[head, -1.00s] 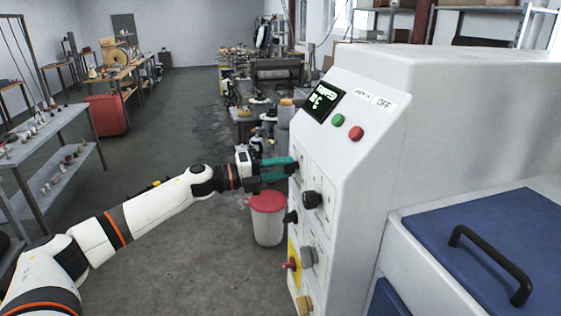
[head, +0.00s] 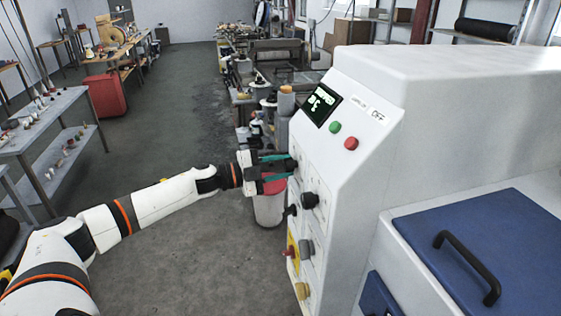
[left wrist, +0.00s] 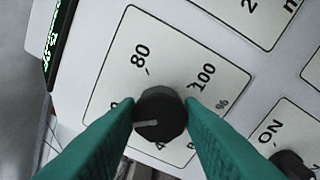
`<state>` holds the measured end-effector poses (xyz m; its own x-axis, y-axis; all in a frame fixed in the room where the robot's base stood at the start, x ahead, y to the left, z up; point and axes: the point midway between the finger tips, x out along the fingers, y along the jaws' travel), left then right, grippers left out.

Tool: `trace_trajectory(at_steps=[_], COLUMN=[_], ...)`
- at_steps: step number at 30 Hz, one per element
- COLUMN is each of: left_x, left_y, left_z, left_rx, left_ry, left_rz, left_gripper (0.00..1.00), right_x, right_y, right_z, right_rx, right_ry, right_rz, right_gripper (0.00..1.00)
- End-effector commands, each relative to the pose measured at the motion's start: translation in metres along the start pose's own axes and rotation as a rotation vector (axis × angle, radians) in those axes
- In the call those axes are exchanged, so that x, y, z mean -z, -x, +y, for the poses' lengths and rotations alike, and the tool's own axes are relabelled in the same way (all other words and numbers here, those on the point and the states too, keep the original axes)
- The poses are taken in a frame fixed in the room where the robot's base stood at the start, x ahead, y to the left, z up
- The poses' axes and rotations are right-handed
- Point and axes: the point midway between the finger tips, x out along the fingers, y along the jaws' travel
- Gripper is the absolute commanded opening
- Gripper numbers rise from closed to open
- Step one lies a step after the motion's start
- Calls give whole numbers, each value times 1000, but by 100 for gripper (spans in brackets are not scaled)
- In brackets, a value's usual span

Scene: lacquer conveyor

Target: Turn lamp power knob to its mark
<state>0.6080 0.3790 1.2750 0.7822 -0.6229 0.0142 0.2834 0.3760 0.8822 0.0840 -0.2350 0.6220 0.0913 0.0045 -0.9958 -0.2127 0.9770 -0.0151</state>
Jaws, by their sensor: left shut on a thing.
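The knob (left wrist: 160,113) is black and round, with a white pointer line aimed toward the left of the left wrist view. It sits on a white plate (left wrist: 160,62) printed with 80, 100 and a % sign; other marks are partly hidden by the fingers. My left gripper (left wrist: 160,103) is shut on the knob, one teal finger on each side. In the head view my left gripper (head: 288,165) reaches the upper part of the machine's sloping front panel, and its fingers hide the knob there. My right gripper is not in view.
The white machine (head: 440,85) carries a lit display (head: 322,104), a green button (head: 335,127) and a red button (head: 351,143). Below my gripper are a black knob (head: 310,201), a grey knob (head: 305,248) and a red switch (head: 290,253). A red-lidded bin (head: 268,208) stands behind.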

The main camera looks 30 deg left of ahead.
Motion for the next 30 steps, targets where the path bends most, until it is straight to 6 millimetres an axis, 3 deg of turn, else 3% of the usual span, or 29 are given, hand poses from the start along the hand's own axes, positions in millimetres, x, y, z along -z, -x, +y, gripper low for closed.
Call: trace_trajectory(at_steps=[19,20,23,24,30], left_x=[1,1,1,1,0], left_y=[0,0,0,0,0], left_z=[0,-1,-1,0,0], left_rx=[1,1,1,1,1], left_ry=[54,53,53,53,52], left_rz=[3,3,3,3,2], left_gripper=[11,36,52,56,56], right_x=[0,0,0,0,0], right_y=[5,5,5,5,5], right_z=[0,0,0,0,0], right_rx=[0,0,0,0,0], right_ry=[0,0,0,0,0], right_rz=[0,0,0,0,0], right_gripper=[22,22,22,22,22])
